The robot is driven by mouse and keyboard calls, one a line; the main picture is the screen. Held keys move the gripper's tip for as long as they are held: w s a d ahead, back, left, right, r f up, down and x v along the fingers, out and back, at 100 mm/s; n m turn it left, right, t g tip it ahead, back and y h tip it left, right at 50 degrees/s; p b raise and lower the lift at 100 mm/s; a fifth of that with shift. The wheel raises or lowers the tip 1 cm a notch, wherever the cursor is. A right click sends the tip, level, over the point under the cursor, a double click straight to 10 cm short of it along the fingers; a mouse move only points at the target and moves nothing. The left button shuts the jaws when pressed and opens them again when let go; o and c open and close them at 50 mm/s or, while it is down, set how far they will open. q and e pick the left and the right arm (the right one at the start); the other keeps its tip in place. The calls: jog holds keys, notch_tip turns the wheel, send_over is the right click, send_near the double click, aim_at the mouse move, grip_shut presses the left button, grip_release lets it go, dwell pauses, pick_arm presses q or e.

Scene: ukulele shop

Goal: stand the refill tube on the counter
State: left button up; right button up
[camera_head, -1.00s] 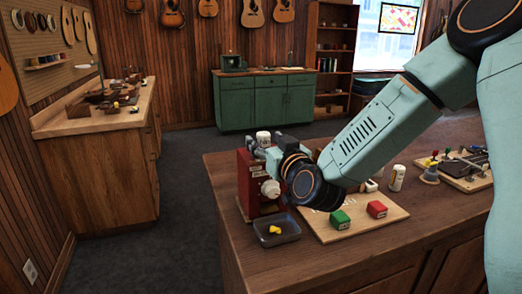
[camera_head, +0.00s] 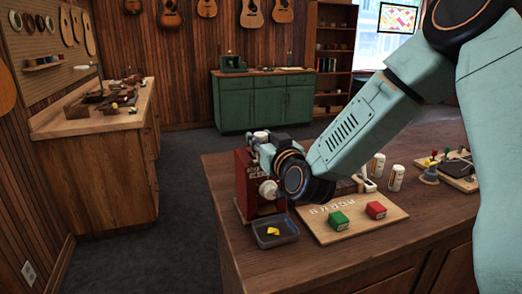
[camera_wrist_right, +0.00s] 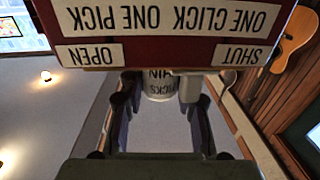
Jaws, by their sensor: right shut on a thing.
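My right gripper (camera_head: 268,147) is beside the top of the red pick dispenser (camera_head: 242,178) on the counter (camera_head: 345,258). It is shut on the refill tube, a white cylinder whose pale top (camera_head: 261,136) shows above the dispenser in the head view. The dispenser's red face (camera_wrist_right: 160,48) crosses the top of that view, with "ONE CLICK ONE PICK", "OPEN" and "SHUT" labels. The tube's lower end is hidden. My left gripper is not in view.
A tray (camera_head: 259,240) with yellow picks sits in front of the dispenser. Two white tubes (camera_head: 378,165) (camera_head: 396,178) stand farther right. The front counter is clear.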

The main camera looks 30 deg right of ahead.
jog(key=shift+s+a, duration=0.1)
grip_shut()
